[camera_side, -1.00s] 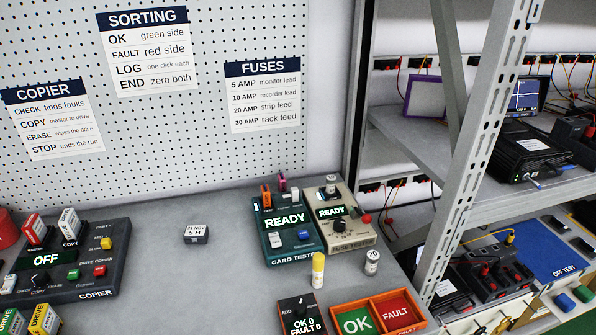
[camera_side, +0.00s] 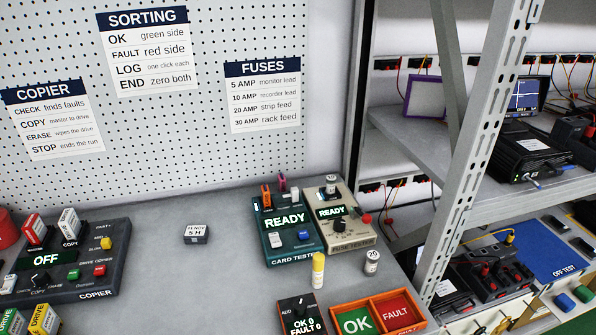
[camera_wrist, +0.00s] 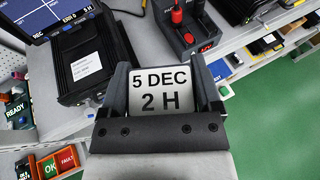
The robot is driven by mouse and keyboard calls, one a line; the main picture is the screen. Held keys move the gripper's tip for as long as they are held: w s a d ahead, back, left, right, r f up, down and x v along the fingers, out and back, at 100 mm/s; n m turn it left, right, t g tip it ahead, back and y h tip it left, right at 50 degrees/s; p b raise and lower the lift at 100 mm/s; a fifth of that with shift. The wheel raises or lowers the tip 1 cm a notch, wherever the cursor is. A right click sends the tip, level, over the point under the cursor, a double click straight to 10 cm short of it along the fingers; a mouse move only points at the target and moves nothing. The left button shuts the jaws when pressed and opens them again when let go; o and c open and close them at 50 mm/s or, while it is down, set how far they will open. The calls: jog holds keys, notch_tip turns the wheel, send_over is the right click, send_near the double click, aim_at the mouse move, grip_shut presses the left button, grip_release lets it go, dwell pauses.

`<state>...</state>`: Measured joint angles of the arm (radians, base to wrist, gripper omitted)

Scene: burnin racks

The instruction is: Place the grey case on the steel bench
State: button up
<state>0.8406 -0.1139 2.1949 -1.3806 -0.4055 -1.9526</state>
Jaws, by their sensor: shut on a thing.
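My gripper (camera_wrist: 161,78) shows only in the wrist view. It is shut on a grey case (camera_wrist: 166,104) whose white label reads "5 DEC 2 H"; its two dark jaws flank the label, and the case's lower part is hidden. The grey bench (camera_side: 150,235) fills the lower part of the side view. A second small grey case (camera_side: 196,236) with a label reading "5 H" lies on the bench, left of the card tester. Neither my gripper nor the held case shows in the side view.
In the wrist view, a black box (camera_wrist: 85,65) stands left of the held case and a red-knobbed unit (camera_wrist: 190,30) beyond it. On the bench are the copier (camera_side: 70,255), card tester (camera_side: 287,230), fuse tester (camera_side: 338,220) and OK/FAULT bins (camera_side: 378,318). The bench's middle is clear.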

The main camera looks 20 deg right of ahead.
jog(key=a+r+n+y, duration=0.3)
jog(key=a+n+y, duration=0.1)
jog(key=a, duration=0.5)
jog(key=w+a+r+n+g+y, duration=0.1)
jog(key=a+r+n+y, duration=0.1)
jog(key=a+n+y, duration=0.45)
jog(key=a+r+n+y, duration=0.1)
jog(key=a+r+y, duration=0.15)
jog(key=a, duration=0.75)
jog(key=a+f+n+g+y, duration=0.45)
jog(key=a+f, duration=1.15)
jog(key=f, duration=0.4)
jog(key=w+a+f+n+g, duration=0.1)
jog(key=w+a+f, duration=0.2)
jog(key=a, duration=0.4)
jog(key=w+a+f, duration=0.3)
jog(key=a, duration=0.5)
jog(key=s+a+f, duration=0.1)
jog(key=a+f, duration=0.2)
jog(key=a, duration=0.5)
jog(key=s+a+f+n, duration=0.1)
jog(key=s+a+f, duration=0.1)
jog(key=a, duration=0.5)
jog(key=shift+a+f+g, duration=0.35)
jog(key=shift+f, duration=0.35)
